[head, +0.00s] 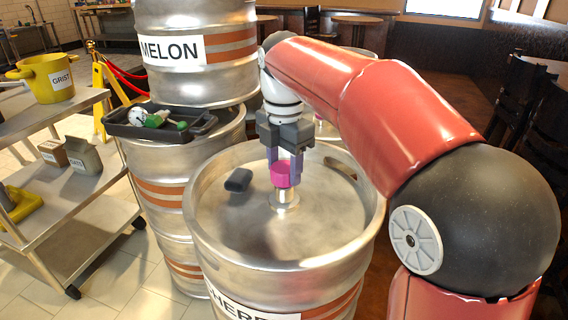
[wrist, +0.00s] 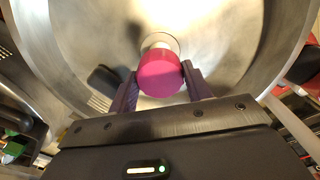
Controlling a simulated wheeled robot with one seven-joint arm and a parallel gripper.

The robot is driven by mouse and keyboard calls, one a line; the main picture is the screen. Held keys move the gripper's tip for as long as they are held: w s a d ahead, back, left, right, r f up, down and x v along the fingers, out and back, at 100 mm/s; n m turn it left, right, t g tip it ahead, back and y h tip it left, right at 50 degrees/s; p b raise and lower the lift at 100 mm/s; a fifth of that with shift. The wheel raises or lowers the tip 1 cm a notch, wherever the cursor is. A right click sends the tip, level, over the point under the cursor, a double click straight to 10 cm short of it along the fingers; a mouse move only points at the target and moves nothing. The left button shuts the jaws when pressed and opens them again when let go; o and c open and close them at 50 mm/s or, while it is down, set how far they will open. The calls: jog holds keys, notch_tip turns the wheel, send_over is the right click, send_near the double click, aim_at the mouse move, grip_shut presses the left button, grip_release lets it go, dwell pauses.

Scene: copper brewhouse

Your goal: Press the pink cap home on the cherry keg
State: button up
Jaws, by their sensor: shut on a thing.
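The cherry keg (head: 290,243) stands upright in front of me, its label partly cut off by the frame's lower edge. A short metal neck (head: 285,198) rises from the middle of its top. The pink cap (head: 281,174) is between the fingers of my gripper (head: 285,168), right over the neck. I cannot tell whether cap and neck touch or how far the cap is on. In the wrist view my gripper (wrist: 160,88) is shut on the pink cap (wrist: 159,73), with part of the neck (wrist: 160,41) showing behind it.
A dark rounded block (head: 238,181) lies on the keg top, left of the neck. The melon keg (head: 205,85) is stacked behind left, beside a black tray (head: 160,124) of small items. A shelf cart (head: 75,185) stands at far left.

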aim_at(284, 167)
jog(key=shift+f+b, duration=0.75)
jog(key=shift+f, duration=0.8)
dwell(0.4)
jog(key=o, duration=1.1)
jog(key=shift+o, duration=0.2)
notch_tip(284, 167, up, 5)
jog(key=p, duration=0.4)
jog(key=shift+p, duration=0.3)
